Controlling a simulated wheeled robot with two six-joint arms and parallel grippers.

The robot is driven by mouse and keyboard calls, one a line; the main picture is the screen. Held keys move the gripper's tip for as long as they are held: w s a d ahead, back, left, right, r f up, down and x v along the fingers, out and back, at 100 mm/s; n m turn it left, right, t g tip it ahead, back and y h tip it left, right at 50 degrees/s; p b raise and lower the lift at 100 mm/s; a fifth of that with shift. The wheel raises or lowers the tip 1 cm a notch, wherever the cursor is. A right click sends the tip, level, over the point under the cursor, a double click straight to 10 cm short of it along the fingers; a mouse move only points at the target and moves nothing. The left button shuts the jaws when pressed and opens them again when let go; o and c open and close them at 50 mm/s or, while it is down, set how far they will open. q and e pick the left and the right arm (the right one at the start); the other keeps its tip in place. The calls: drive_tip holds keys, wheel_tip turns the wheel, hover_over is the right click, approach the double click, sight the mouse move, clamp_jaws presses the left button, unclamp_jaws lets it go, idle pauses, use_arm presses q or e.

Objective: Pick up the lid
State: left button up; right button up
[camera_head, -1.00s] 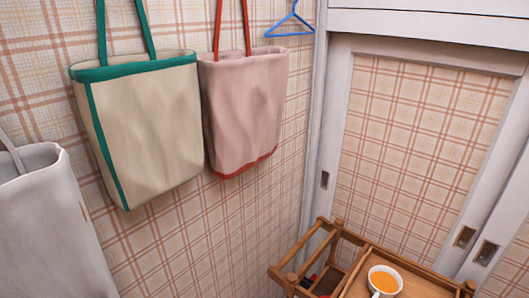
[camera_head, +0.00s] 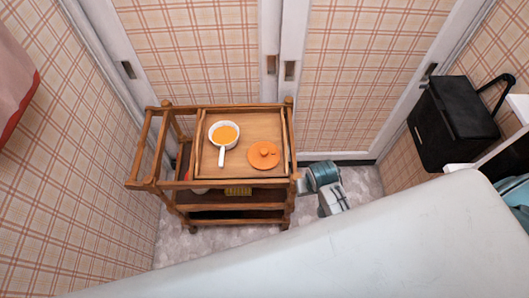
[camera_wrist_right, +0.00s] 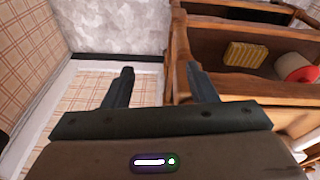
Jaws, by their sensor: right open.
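An orange lid (camera_head: 263,155) with a small knob lies on the wooden tray top (camera_head: 250,121) of a wooden cart in the head view. A white pan (camera_head: 222,140) with orange contents sits just left of the lid, its handle pointing toward me. The lid is uncovered in plain sight. My right gripper (camera_wrist_right: 160,84) shows in the right wrist view, open, with nothing between its fingers. Its fingers are near the cart's wooden frame (camera_wrist_right: 180,60), apart from the lid, which is not in that view. My left gripper is not in view.
The cart's lower shelf holds a yellow block (camera_wrist_right: 245,55) and a red and white item (camera_wrist_right: 295,67). A black bag (camera_head: 452,122) is at the right. A large white surface crosses the bottom.

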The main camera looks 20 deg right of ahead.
drive_tip(key=w+a+r, duration=0.1)
drive_tip(key=w+r, duration=0.1)
drive_tip(key=w, duration=0.1)
drive_tip(key=w+a+r+m, duration=0.1)
drive_tip(key=w+a+r, duration=0.1)
drive_tip(key=w, duration=0.2)
drive_tip(key=w+a+r+m, duration=0.1)
drive_tip(key=w+r, duration=0.1)
drive_tip(key=w, duration=0.1)
drive_tip(key=shift+w+a+r+g+p, duration=0.25)
drive_tip(key=shift+a+r+g+p, duration=0.15)
wheel_tip(320, 180, up, 3)
drive_tip(key=m+g, duration=0.1)
drive_tip(key=m, duration=0.1)
hover_over(264, 151)
drive_tip(key=shift+y, duration=0.4)
wheel_tip(264, 151, down, 5)
drive_tip(key=shift+s+a+p, duration=0.1)
drive_tip(key=shift+a+p, duration=0.05)
drive_tip(key=shift+p, duration=0.2)
drive_tip(key=shift+f, duration=0.6)
wheel_tip(264, 151, down, 4)
drive_tip(key=shift+f+p, duration=0.1)
drive_tip(key=shift+p, duration=0.4)
drive_tip(key=shift+c, duration=0.2)
drive_tip(key=c, duration=1)
